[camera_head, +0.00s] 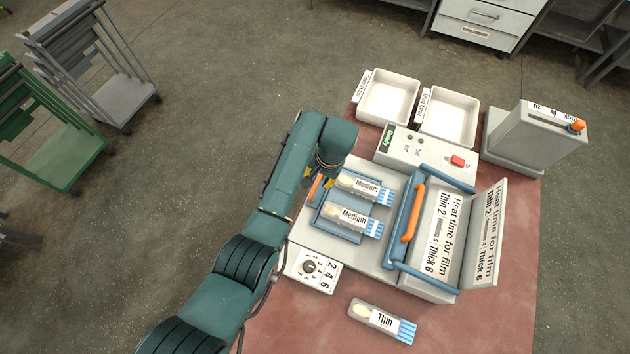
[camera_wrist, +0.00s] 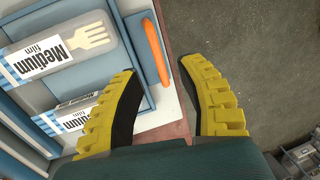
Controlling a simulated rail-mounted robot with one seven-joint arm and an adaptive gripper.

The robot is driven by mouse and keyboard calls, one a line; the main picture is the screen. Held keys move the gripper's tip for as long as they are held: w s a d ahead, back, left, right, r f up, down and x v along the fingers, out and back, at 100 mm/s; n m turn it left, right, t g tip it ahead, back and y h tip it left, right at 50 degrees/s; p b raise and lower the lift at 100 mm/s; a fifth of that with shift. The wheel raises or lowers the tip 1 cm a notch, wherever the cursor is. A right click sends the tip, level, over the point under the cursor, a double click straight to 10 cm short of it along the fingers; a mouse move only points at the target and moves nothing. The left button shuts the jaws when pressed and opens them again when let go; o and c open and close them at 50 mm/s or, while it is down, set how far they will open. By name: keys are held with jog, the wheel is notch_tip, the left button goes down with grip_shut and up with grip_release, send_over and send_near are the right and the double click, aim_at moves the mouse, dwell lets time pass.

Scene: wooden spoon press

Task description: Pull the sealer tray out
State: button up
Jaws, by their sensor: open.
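The sealer tray (camera_head: 350,236) is a blue tray in front of the press, with an orange handle (camera_head: 315,190) on its left edge. Two clear packets marked Medium, an upper one (camera_head: 365,187) and a lower one (camera_head: 352,218), lie on it. My gripper (camera_head: 325,182) is open over the tray's handle side. In the wrist view, the orange handle (camera_wrist: 156,52) lies between and beyond the two yellow fingertips (camera_wrist: 158,70). Contact with the handle cannot be told. A packet with a fork (camera_wrist: 75,45) shows beside it. My arm hides part of the tray's left side.
The press has a raised lid with an orange bar (camera_head: 413,213). A dial box (camera_head: 311,268) and a Thin packet (camera_head: 383,321) lie nearer. Two white bins (camera_head: 450,116) and a control panel (camera_head: 430,152) stand behind. Open floor lies left of the red table.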

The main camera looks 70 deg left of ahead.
jog(key=r, duration=0.5)
jog(key=shift+w+d+r, duration=0.25)
jog(key=shift+w+d, duration=0.15)
